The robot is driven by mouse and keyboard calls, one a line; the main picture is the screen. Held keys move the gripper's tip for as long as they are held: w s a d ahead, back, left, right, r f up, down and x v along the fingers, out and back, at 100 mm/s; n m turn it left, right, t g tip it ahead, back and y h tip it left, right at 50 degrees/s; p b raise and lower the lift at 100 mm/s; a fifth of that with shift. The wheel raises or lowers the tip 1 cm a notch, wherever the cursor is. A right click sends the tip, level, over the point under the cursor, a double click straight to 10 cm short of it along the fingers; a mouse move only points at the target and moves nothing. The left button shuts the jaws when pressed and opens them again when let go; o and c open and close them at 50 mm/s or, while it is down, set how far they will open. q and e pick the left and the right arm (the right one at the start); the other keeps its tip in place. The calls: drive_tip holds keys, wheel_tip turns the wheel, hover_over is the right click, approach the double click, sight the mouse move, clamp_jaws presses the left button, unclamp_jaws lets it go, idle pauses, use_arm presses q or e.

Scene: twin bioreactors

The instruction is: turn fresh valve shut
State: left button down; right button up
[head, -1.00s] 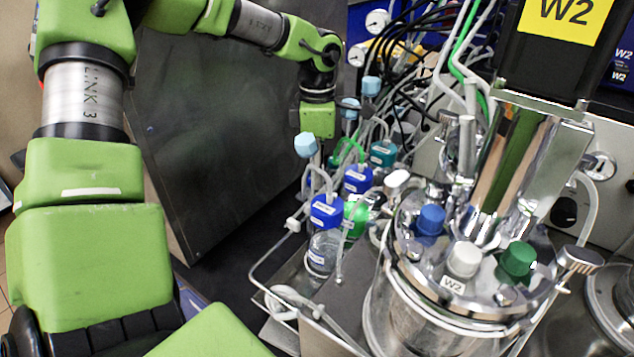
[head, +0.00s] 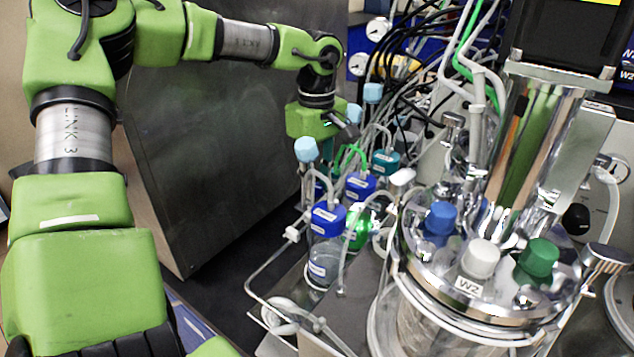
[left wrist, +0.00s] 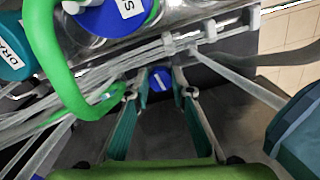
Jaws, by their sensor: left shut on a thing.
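In the left wrist view, my left gripper (left wrist: 161,80) has its two teal-padded fingers closed on a small round blue valve knob (left wrist: 160,79) with a white line across its face. I cannot read a label that says which valve it is. In the head view, my left gripper (head: 346,128) is among the tubes behind the blue-capped bottles, beside a light-blue knob (head: 354,113); its fingertips are partly hidden. Other light-blue knobs stand at the left (head: 306,150) and farther back (head: 373,92). My right gripper is not in view.
Several capped bottles, such as a blue-capped one (head: 327,222), stand close below the gripper. Loose tubing and black cables crowd the back. A dark panel (head: 215,140) stands left of the rack.

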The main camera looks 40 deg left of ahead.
sight(317, 187)
use_arm(q)
drive_tip(key=shift+m, duration=0.7)
drive_tip(key=c, duration=1.8)
unclamp_jaws()
drive_tip(key=shift+r, duration=0.1)
wheel_tip(317, 187, up, 12)
drive_tip(key=shift+f, duration=0.1)
